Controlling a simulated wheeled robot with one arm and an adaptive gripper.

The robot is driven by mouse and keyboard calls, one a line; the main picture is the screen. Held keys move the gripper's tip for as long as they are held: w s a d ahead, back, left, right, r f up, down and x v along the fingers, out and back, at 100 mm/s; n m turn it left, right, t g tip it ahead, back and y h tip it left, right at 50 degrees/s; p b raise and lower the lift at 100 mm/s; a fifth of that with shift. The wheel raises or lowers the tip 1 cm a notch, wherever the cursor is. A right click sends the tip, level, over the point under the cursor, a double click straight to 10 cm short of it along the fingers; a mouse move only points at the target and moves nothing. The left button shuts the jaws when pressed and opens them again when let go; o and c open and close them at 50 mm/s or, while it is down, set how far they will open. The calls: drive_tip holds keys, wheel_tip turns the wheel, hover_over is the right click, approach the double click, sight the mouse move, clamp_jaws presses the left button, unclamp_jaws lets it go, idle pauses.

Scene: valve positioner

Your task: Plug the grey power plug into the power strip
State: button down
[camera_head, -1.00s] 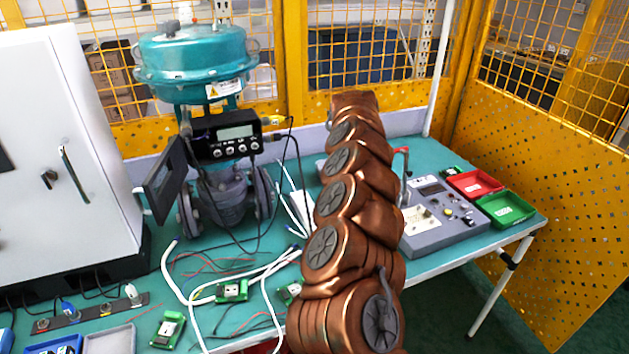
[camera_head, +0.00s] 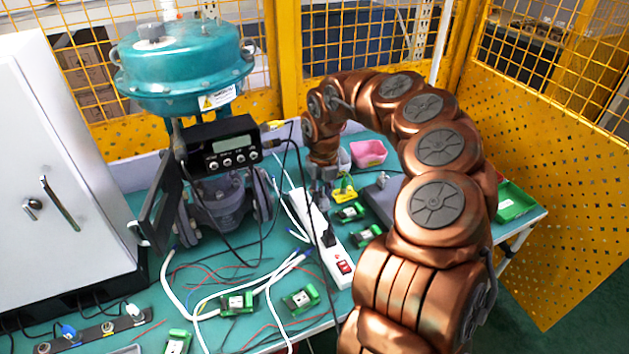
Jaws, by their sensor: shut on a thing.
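The white power strip (camera_head: 333,258) lies slantwise on the green table, with a red switch at its near end. A black plug (camera_head: 328,239) stands in it near the switch. My gripper (camera_head: 321,200) points down at the far part of the strip, close over or beside it. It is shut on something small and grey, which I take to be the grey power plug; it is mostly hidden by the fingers. I cannot tell whether the plug touches the strip's sockets.
The teal valve (camera_head: 185,65) with its black positioner (camera_head: 222,145) stands left of the strip. White and black cables cross the table. Small green modules (camera_head: 300,299) lie nearby. A pink bin (camera_head: 369,153), grey box (camera_head: 383,200) and green bin (camera_head: 512,203) are to the right.

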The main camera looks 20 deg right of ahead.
sight(319, 207)
drive_tip(key=shift+w+a+r, duration=0.1)
drive_tip(key=shift+w+a, duration=0.15)
drive_tip(key=shift+a, duration=0.1)
drive_tip(key=shift+f+b, duration=2)
drive_tip(key=shift+f, duration=1.85)
drive_tip(key=shift+w+f, duration=0.1)
drive_tip(key=shift+f, duration=0.05)
drive_tip(key=shift+p, duration=0.9)
drive_tip(key=shift+f, duration=0.55)
idle(0.7)
drive_tip(key=c, duration=1.2)
unclamp_jaws()
drive_tip(key=o, duration=0.3)
drive_tip(key=shift+r, duration=0.1)
drive_tip(key=shift+o, duration=0.6)
